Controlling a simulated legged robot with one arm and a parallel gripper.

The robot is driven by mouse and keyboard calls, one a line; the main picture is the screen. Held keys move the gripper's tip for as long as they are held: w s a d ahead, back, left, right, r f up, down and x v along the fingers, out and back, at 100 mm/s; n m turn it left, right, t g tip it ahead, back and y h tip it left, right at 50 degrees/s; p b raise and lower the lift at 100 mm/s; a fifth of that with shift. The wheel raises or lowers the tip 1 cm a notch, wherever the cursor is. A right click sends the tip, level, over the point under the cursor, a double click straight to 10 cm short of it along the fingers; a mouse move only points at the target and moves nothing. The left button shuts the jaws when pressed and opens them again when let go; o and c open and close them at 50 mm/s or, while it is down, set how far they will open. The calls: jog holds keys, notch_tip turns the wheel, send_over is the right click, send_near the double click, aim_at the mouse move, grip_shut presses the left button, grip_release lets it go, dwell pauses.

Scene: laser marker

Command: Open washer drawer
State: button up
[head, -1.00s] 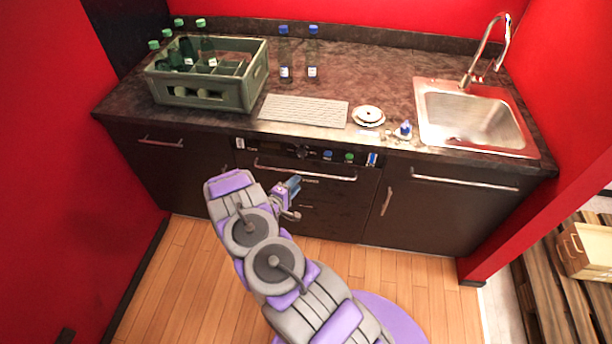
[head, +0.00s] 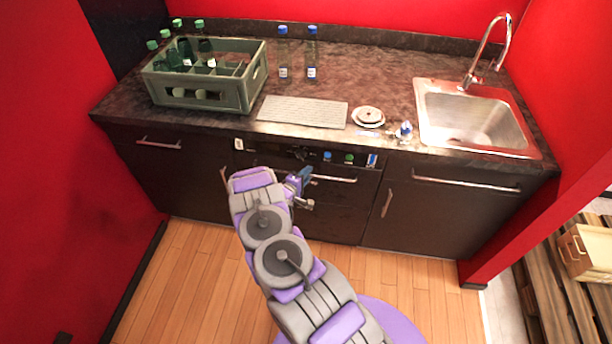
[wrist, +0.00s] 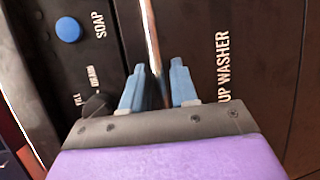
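The washer drawer front (head: 340,192) is dark and sits flush under the counter, closed. Its long silver bar handle (head: 335,179) runs along the top, its middle partly hidden by my arm and gripper. My gripper (head: 303,179) is at this handle in the head view. In the wrist view, my gripper (wrist: 158,68) has its two blue fingers apart, one on each side of the handle bar (wrist: 153,45). A gap shows between the fingers; contact with the bar cannot be told. The lettering "UP WASHER" (wrist: 225,65) shows right of the fingers.
Above the drawer is a control panel with a blue button (head: 327,156), which also shows in the wrist view (wrist: 68,29). A bottle crate (head: 215,103), drying mat (head: 302,112) and sink (head: 475,118) are on the counter.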

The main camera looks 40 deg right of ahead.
jog(key=shift+d, duration=0.1)
grip_shut()
jog(key=shift+s+f, duration=0.1)
